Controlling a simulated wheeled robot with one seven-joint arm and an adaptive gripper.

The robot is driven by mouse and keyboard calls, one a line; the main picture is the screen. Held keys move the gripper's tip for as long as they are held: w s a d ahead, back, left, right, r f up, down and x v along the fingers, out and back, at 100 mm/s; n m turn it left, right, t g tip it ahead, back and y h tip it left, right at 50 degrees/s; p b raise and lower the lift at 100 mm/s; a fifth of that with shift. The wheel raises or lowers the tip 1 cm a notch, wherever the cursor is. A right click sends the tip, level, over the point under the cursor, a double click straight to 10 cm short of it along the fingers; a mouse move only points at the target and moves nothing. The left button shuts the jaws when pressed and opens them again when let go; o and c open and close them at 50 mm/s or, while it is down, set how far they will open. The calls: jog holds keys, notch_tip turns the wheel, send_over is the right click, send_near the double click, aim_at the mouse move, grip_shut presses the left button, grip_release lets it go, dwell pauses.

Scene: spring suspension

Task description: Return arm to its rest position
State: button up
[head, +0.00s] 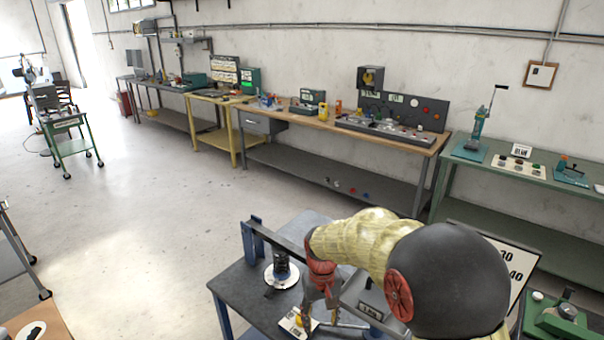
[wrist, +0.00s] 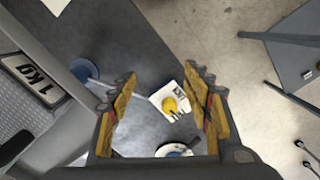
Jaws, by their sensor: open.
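My gripper (head: 320,312) hangs over the dark workbench (head: 240,285) at the bottom of the head view, with my arm reaching in from the right. In the wrist view its two yellow-padded fingers (wrist: 160,85) are spread apart with nothing held between them. Beyond the fingers, a white plate with a yellow round part (wrist: 170,105) lies on the bench. In the head view a dark coil spring (head: 281,265) stands on a white disc, left of my gripper. My arm hides part of the bench.
A grey block labelled 1 KG (wrist: 35,80) is close on the left in the wrist view. A blue upright post with a bar (head: 253,240) stands at the bench's back left. Long benches with tools line the wall (head: 340,125).

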jog(key=s+d+r+m+t, duration=0.1)
jog(key=s+d+r+t, duration=0.1)
jog(key=s+d+r, duration=0.2)
jog(key=s+d+r+m+t, duration=0.1)
jog(key=s+d+r, duration=0.4)
jog(key=s+r, duration=0.5)
jog(key=s+d+r+m+t, duration=0.1)
jog(key=s+d+r+t, duration=0.2)
jog(key=s+r, duration=0.4)
jog(key=shift+s+d, duration=0.9)
jog(key=shift+s, duration=1.45)
